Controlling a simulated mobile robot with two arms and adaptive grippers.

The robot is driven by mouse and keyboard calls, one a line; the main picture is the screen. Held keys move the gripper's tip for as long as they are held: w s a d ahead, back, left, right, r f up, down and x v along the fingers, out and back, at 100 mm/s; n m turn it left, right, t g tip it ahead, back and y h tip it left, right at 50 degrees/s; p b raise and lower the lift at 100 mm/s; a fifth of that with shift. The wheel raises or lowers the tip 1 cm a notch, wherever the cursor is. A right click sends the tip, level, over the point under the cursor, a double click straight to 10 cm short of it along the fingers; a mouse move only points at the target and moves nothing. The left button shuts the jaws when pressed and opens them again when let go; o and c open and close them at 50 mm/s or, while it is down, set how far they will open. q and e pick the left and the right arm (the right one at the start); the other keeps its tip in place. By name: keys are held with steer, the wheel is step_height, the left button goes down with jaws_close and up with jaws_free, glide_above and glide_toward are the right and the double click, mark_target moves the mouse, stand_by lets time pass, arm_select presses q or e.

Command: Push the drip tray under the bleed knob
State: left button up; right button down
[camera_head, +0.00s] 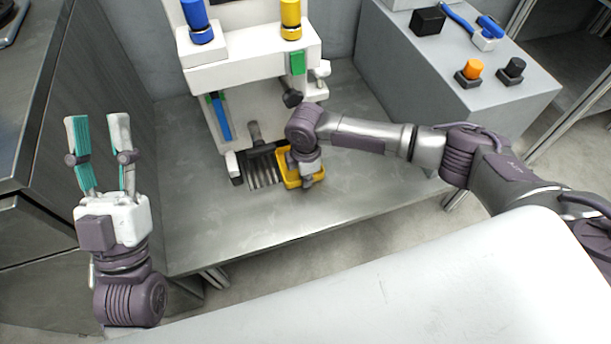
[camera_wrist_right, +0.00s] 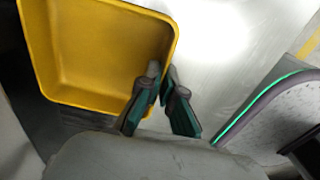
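The yellow drip tray (camera_head: 282,163) sits on the grey metal bench at the foot of the white machine, beside a dark ribbed block. It fills the upper left of the right wrist view (camera_wrist_right: 85,50) and looks empty. A black knob (camera_head: 292,98), likely the bleed knob, sticks out from the machine above and behind the tray. My right gripper (camera_head: 307,180) points down at the tray's right side. Its fingertips (camera_wrist_right: 163,75) are together at the tray's rim; whether they touch it, I cannot tell. My left gripper (camera_head: 97,122) is open and empty, away to the left.
The dark ribbed block (camera_head: 263,168) stands close left of the tray. The white machine (camera_head: 250,55) carries blue and yellow cylinders on top. A grey box (camera_head: 460,95) with orange and black knobs stands at right. The bench's front and left parts (camera_head: 220,225) are clear.

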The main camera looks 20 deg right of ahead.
steer(key=c, duration=1.2)
jaws_free()
steer(key=shift+c, duration=0.2)
steer(key=shift+r, duration=0.1)
step_height(320, 180, up, 7)
steer(key=shift+r, duration=0.15)
